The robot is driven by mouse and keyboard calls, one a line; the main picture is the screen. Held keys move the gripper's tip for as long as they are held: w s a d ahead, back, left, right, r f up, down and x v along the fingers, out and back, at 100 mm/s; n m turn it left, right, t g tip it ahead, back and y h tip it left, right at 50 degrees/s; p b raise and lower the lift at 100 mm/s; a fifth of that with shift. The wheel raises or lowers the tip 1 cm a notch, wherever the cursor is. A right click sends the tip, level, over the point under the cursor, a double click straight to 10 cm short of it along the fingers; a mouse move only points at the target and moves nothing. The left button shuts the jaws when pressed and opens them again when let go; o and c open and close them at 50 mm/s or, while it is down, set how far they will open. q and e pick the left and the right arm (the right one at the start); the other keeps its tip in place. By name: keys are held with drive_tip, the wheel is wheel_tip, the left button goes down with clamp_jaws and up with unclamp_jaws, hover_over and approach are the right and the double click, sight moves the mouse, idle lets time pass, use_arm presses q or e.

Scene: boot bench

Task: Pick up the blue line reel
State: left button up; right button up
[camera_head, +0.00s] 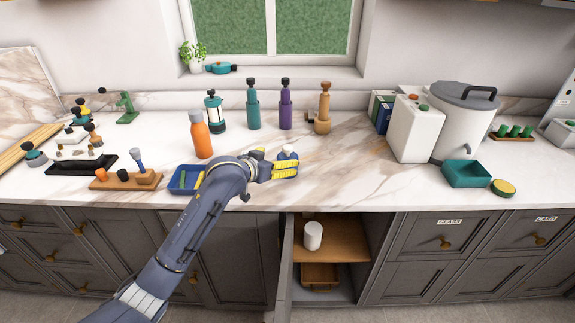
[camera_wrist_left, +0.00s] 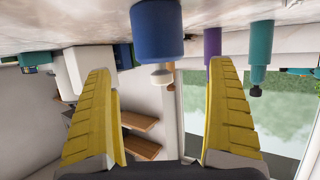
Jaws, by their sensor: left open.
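The blue line reel (camera_head: 288,154) stands on the marble counter, mostly hidden behind my left gripper (camera_head: 284,167) in the head view. In the left wrist view, which is upside down, the blue reel (camera_wrist_left: 157,32) shows as a blue cylinder with a pale knob on its end. There my left gripper (camera_wrist_left: 161,72) has its yellow fingers wide apart, one on each side of the reel's line, with clear gaps. The fingers do not appear to touch the reel. My right gripper is in neither view.
A blue tray (camera_head: 186,180) lies left of my gripper. An orange bottle (camera_head: 200,135), a teal bottle (camera_head: 253,110), a purple bottle (camera_head: 285,109) and a tan bottle (camera_head: 323,112) stand behind.

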sight(284, 159)
use_arm(q)
drive_tip(key=shift+x, duration=3.55)
drive_tip(key=shift+f, duration=0.1)
drive_tip(key=c, duration=1.5)
